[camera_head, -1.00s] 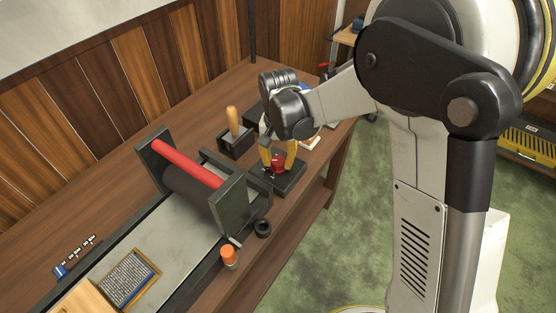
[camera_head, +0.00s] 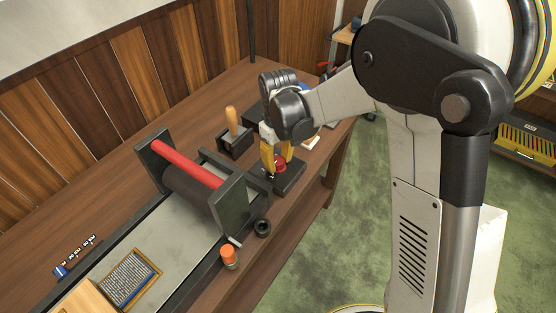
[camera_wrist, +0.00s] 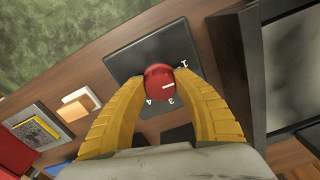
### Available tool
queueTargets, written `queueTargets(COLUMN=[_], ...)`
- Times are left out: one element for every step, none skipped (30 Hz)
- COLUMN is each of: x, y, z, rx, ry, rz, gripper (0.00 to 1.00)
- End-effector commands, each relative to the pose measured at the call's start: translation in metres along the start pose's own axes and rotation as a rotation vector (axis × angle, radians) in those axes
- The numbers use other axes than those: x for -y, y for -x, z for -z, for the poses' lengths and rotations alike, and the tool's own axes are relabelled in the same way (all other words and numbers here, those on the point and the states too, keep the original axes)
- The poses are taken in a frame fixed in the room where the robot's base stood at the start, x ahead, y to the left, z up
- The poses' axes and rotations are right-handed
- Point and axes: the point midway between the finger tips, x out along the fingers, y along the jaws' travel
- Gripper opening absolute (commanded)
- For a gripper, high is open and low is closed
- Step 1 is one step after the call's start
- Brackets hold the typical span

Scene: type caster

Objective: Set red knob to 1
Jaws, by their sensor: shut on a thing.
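The red knob (camera_wrist: 158,80) sits on a dark base plate (camera_wrist: 135,57) on the wooden table. A white pointer line on the knob runs nearly sideways in the wrist view. The digits 1, 3 and 4 show around it, with the 1 to its upper right. The line's right end points toward the right finger, a little below the 1. In the head view the knob (camera_head: 280,166) is partly covered by the fingers. My gripper (camera_wrist: 160,82) has its two yellow fingers closed around the knob's sides. Part of the dial is hidden behind the fingers.
A press with a red roller (camera_head: 188,162) stands to the left of the knob in the head view. A wooden-handled tool (camera_head: 233,121) stands behind it in a dark holder. An orange-capped bottle (camera_head: 228,256) is near the table's front edge. Green floor lies beyond that edge.

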Motion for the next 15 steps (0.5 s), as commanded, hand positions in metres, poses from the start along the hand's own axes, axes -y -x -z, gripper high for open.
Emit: queueTargets(x=[0.0001, 0.0001, 0.0, 0.0, -0.0001, -0.0001, -0.0001, -0.0002, -0.0002, -0.0002, -0.0002, -0.0003, -0.0003, -0.0003, -0.0003], y=[-0.0005, -0.0005, -0.0005, -0.0005, -0.0005, -0.0005, -0.0006, -0.0006, -0.0006, -0.0006, -0.0006, -0.0006, -0.0006, -0.0006, -0.0006], z=[-0.0007, -0.0007, -0.0007, -0.0007, -0.0007, -0.0007, -0.0007, -0.0007, -0.0007, -0.0007, -0.0007, -0.0007, -0.0007, -0.0007, -0.0007], rx=[0.001, 0.001, 0.001, 0.001, 0.001, 0.001, 0.001, 0.001, 0.001, 0.001, 0.001, 0.002, 0.002, 0.002, 0.002], ry=[0.032, 0.052, 0.077, 0.095, 0.112, 0.132, 0.147, 0.159, 0.175, 0.185, 0.194, 0.206, 0.213, 0.218, 0.225], rz=[0.001, 0.001, 0.001, 0.001, 0.001, 0.001, 0.001, 0.001, 0.001, 0.001, 0.001, 0.001, 0.001, 0.001, 0.001], gripper=[0.05, 0.05, 0.05, 0.05, 0.05, 0.05, 0.05, 0.05, 0.05, 0.05, 0.05, 0.05, 0.05, 0.05, 0.05])
